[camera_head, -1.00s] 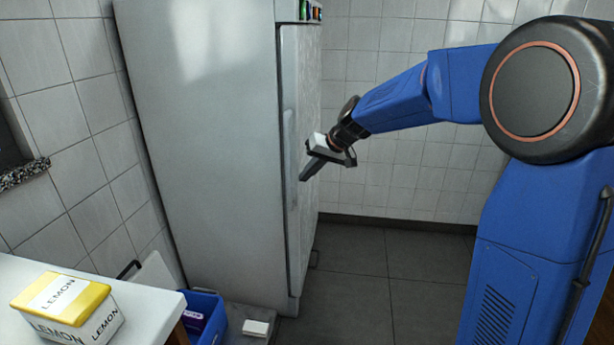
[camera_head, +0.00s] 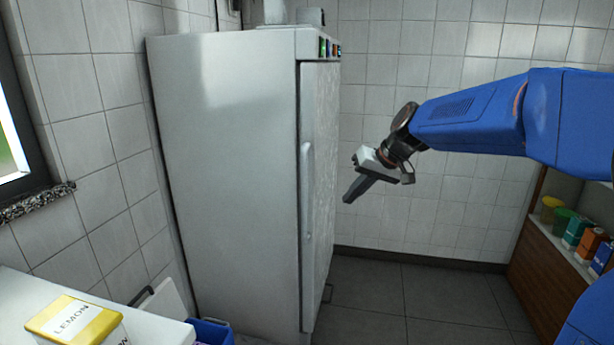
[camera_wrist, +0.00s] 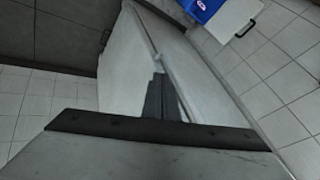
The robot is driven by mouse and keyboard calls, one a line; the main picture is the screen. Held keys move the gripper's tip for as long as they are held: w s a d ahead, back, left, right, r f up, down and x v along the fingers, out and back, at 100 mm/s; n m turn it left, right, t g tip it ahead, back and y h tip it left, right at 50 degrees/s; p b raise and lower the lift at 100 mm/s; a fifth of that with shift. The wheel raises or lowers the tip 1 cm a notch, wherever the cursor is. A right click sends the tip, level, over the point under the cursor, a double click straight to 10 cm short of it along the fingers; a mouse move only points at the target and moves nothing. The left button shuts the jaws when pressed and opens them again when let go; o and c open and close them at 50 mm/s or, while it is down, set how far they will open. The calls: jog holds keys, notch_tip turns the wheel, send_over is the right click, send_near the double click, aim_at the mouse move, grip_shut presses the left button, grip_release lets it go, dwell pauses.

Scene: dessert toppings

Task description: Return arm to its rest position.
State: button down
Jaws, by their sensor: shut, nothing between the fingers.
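My gripper (camera_head: 347,200) hangs in free air to the right of the tall metal fridge (camera_head: 225,180), fingers pointing down and left. It is shut and empty, and apart from the fridge door (camera_head: 318,180) and its vertical handle (camera_head: 306,190). The door looks closed. In the wrist view the shut fingers (camera_wrist: 160,85) show with the pale fridge (camera_wrist: 128,65) beyond them. My blue arm reaches in from the right in the head view.
A yellow and white lemon box (camera_head: 75,318) stands on the white counter (camera_head: 160,332) at lower left. A blue bin (camera_head: 212,332) is beside the counter. Right, a shelf (camera_head: 570,250) holds small containers. Floor (camera_head: 410,310) between fridge and shelf is clear.

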jog(key=s+d+f+h, duration=0.1)
jog(key=s+d+f, duration=0.2)
jog(key=s, duration=0.8)
jog(key=s+d+f+h, duration=0.2)
jog(key=s+d+f, duration=0.2)
jog(key=s, duration=0.8)
jog(key=s+d+f+m+h, duration=0.1)
jog(key=s+d+f+h, duration=0.1)
jog(key=s, duration=1)
notch_tip(320, 180, down, 3)
jog(key=shift+s+d+r, duration=0.15)
jog(key=shift+d, duration=0.75)
